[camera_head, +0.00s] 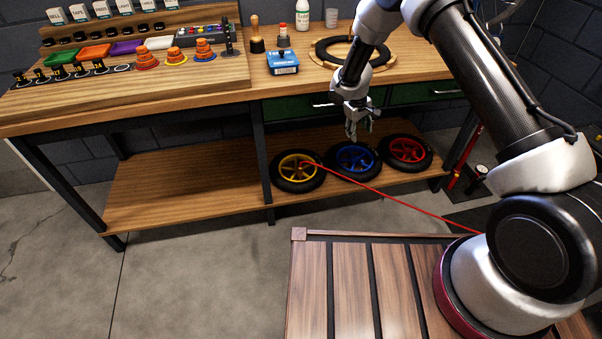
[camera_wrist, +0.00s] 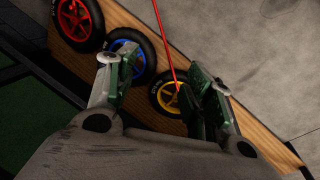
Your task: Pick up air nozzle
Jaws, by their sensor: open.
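A thin red hose (camera_head: 400,198) runs from the right across to the yellow wheel (camera_head: 297,168) on the lower shelf. Its end lies at that wheel, where the air nozzle is too small to make out. In the wrist view the hose (camera_wrist: 168,45) comes down to the yellow wheel (camera_wrist: 160,96), close to the right finger, which partly covers that wheel. My gripper (camera_head: 353,132) is open and empty, above the blue wheel (camera_head: 352,161). In the wrist view the gap between its fingertips (camera_wrist: 152,68) lies over the shelf between the blue and yellow wheels.
A red wheel (camera_head: 405,153) lies right of the blue one. The bench top (camera_head: 225,85) overhangs the shelf (camera_head: 190,182), whose left part is clear. A red floor pump (camera_head: 462,166) stands at the right. A slatted wooden deck (camera_head: 345,290) is in front.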

